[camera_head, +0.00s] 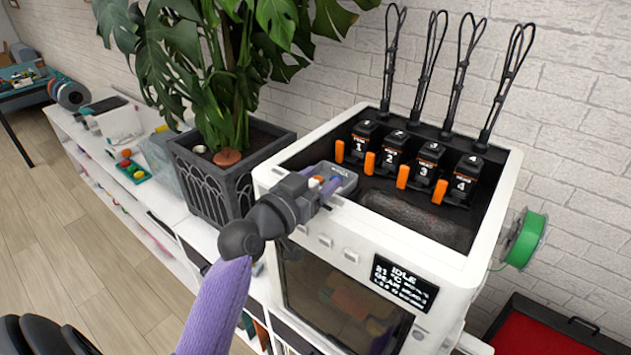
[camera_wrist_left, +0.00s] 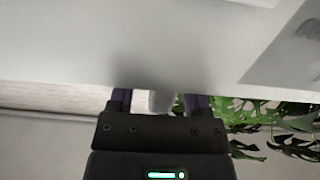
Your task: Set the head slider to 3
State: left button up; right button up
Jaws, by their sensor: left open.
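The white printer (camera_head: 452,263) stands on the low shelf, with several numbered black heads (camera_head: 424,167) in its open top, labelled 1 to 4. I cannot clearly identify the head slider. Several small light knobs (camera_head: 325,241) sit on the front below the top rim. My left gripper (camera_head: 326,184) is at the printer's front left top edge, partly hiding it. In the left wrist view its two dark fingers stand apart (camera_wrist_left: 160,102), with a small pale block between them. I cannot tell whether they touch it. My right gripper is out of view.
A potted plant (camera_head: 212,185) stands close left of the printer, its leaves above my left arm. A green spool (camera_head: 525,240) hangs on the printer's right side. A screen (camera_head: 404,282) on the front reads IDLE. A red-lined bin (camera_head: 545,328) is at lower right.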

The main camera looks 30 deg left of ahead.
pick_arm(q)
jog(key=s+b, duration=0.2)
jog(key=s, duration=0.8)
jog(key=shift+a, duration=0.4)
notch_tip(320, 180, down, 25)
jog(key=a+n+g+y+b, duration=0.2)
jog(key=n+g+b, duration=0.1)
jog(key=g+b, duration=0.25)
jog(key=s+d+f+g+b, duration=0.2)
jog(key=f, duration=0.7)
jog(key=s+d+f+g+b, duration=0.1)
jog(key=s+f+g+b, duration=0.15)
jog(key=f, duration=0.55)
jog(key=s+d+f+m+g+b, duration=0.2)
jog(key=s+d+f+g+b, duration=0.1)
jog(key=s+f, duration=0.9)
jog(key=s+d+f+m+g+b, duration=0.2)
jog(key=s+d+f+g+b, duration=0.2)
jog(key=s+f, duration=0.8)
jog(key=shift+s+d+m+h, duration=0.3)
jog(key=shift+s+d+m, duration=0.1)
jog(key=shift+s, duration=0.4)
